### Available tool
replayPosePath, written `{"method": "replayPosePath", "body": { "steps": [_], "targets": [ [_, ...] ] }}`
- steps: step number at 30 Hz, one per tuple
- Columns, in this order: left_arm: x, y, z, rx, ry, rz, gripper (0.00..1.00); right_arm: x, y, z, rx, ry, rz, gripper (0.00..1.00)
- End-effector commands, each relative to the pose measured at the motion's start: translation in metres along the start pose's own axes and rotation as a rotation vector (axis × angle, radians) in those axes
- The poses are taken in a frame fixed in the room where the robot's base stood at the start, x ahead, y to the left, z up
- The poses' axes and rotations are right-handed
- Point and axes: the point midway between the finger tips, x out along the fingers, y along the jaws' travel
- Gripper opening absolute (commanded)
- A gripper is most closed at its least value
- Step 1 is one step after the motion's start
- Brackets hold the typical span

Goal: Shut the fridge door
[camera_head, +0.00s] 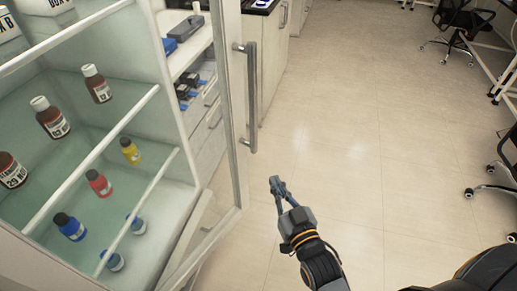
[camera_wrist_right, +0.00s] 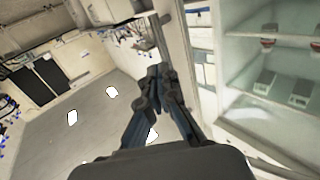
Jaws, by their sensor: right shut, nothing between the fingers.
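The fridge door (camera_head: 232,120) stands open, a pale frame with a see-through panel. Its long grey bar handle (camera_head: 251,100) is on the side facing the open floor. The fridge (camera_head: 180,165) is at the left of the head view, its shelves exposed. My right gripper (camera_head: 277,186) is shut and empty, to the right of the door's lower part and below the handle, apparently clear of the door. In the right wrist view its closed fingertips (camera_wrist_right: 157,75) point past a pale upright frame, with the fridge interior (camera_wrist_right: 275,60) at the right. My left gripper is not in view.
Several bottles stand on the fridge shelves, including a yellow one (camera_head: 131,151) and a blue one (camera_head: 70,227). A counter with drawers (camera_head: 208,130) stands behind the door. The tiled floor (camera_head: 350,130) is clear; office chairs (camera_head: 465,20) are at the right.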

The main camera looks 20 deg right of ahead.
Motion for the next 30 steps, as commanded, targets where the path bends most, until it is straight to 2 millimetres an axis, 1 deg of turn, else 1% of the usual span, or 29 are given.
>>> {"method": "replayPosePath", "body": {
  "steps": [12,15,18,23,30],
  "targets": [
    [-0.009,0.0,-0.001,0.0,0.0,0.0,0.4,0.086,0.0,-0.001,0.0,0.001,0.0,0.0],
    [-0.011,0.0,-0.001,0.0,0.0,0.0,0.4,0.103,0.0,0.0,0.0,-0.001,0.0,0.0],
    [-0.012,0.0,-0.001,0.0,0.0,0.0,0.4,0.117,0.0,0.0,0.0,-0.001,0.0,0.0],
    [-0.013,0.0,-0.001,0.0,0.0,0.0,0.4,0.128,0.0,0.001,0.001,-0.002,0.0,0.0],
    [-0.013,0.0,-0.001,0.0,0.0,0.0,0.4,0.13,0.0,0.002,0.001,-0.003,-0.001,0.0]
  ]
}}
